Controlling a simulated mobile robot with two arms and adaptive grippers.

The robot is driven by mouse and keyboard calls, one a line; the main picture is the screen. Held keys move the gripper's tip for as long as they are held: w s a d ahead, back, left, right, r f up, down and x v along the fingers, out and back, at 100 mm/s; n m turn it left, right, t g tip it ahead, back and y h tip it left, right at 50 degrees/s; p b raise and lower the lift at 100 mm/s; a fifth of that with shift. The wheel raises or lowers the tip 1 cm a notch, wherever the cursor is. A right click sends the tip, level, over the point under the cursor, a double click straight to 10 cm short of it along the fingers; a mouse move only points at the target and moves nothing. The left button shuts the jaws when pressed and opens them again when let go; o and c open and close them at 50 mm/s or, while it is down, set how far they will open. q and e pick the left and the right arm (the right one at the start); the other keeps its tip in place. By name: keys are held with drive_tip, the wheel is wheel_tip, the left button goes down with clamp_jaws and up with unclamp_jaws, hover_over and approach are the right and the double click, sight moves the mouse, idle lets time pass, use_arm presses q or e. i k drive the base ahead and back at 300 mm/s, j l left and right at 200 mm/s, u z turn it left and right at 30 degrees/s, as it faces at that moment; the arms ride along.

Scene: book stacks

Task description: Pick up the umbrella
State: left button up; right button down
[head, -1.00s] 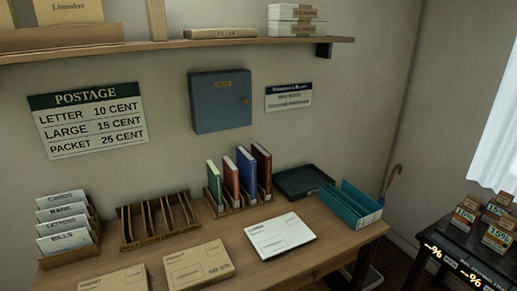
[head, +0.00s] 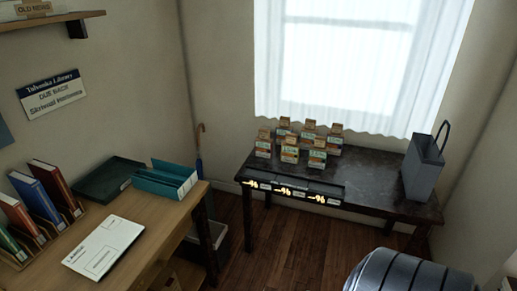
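The umbrella (head: 199,161) stands in the corner behind the right end of the wooden desk. Its brown curved handle points up, and a strip of blue shows below it. The desk and the teal file box hide its lower part. Neither of my grippers is in view.
The wooden desk (head: 152,228) holds books, a white parcel (head: 103,246), a dark tray (head: 109,179) and a teal file box (head: 162,181). A dark table (head: 375,178) under the window bears small boxes and a grey bag (head: 423,168). Wooden floor (head: 295,240) lies between. A ribbed grey object (head: 410,275) is lower right.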

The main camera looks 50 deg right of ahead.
sight(199, 164)
drive_tip(key=z, duration=1.05)
drive_tip(key=i+l+u, duration=0.1)
drive_tip(key=u, duration=0.35)
drive_tip(key=i+l+u, duration=0.15)
drive_tip(key=u, duration=0.35)
drive_tip(key=i+l+u, duration=0.15)
drive_tip(key=u, duration=0.3)
